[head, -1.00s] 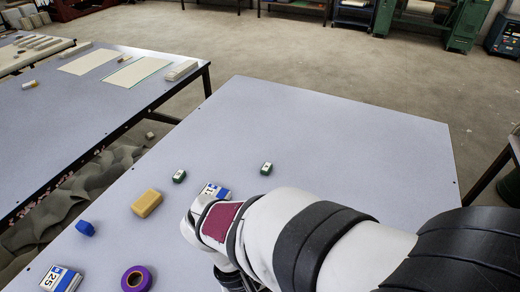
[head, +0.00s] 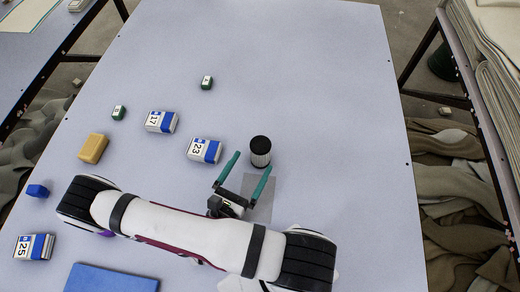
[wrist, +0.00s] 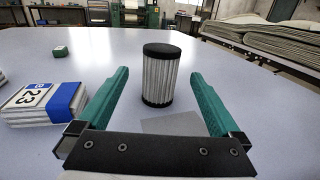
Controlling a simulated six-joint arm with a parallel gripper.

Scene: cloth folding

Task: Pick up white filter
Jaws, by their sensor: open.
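The white filter (head: 260,152) is an upright cylinder with pleated pale sides and black end caps, standing on the table. In the wrist view the filter (wrist: 161,76) stands straight ahead, just beyond the fingertips and roughly centred between them. My gripper (head: 252,162) is open and empty, with its two green fingers pointing toward the filter. In the wrist view my gripper (wrist: 158,76) shows both fingers spread wider than the filter, with a gap on each side. A grey flat square (head: 260,197) lies on the table below the gripper.
A box marked 23 (head: 204,150) is close left of the filter. A box marked 17 (head: 161,122), green blocks (head: 207,82), a yellow block (head: 93,148), a blue block (head: 38,190) and a box marked 25 (head: 34,247) lie farther left. The table (head: 340,110) is clear to the right.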

